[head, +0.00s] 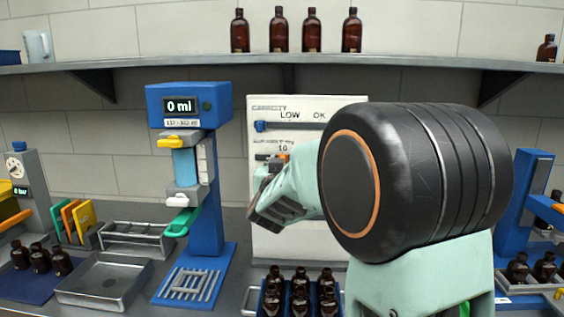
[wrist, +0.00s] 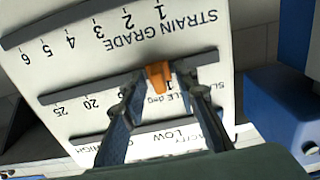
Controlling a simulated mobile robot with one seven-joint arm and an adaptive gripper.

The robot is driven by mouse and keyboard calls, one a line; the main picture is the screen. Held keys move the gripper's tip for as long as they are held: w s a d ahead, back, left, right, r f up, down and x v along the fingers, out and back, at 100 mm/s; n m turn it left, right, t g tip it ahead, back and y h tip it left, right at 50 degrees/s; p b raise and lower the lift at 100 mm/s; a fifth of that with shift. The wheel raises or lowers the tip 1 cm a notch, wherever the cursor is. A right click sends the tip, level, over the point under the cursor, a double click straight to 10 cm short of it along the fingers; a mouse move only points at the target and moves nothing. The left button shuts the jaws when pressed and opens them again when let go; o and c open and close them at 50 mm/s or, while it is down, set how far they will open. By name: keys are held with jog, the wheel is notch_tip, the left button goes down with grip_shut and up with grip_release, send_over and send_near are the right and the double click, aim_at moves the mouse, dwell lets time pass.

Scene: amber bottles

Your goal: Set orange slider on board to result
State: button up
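The white board (head: 300,252) stands at the back centre with several horizontal scale tracks. The orange slider (head: 284,157) sits on its middle track, close to the 10 mark. In the wrist view, which shows the board upside down, the orange slider (wrist: 157,76) lies between the two fingertips of my gripper (wrist: 159,70). The fingers are drawn in and appear closed on its sides. In the head view my arm covers the board's right and lower parts and most of my gripper. The 15 mark is hidden behind a finger in the wrist view.
A blue slider (head: 260,126) is on the upper capacity track. A blue station (head: 205,245) reading 0 ml stands left of the board. Amber bottles (head: 300,290) stand in a rack below the board, and others line the shelf (head: 180,68). An empty grey tray (head: 105,278) is at left.

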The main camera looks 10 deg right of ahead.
jog(key=v, duration=1.1)
jog(key=shift+r, duration=0.15)
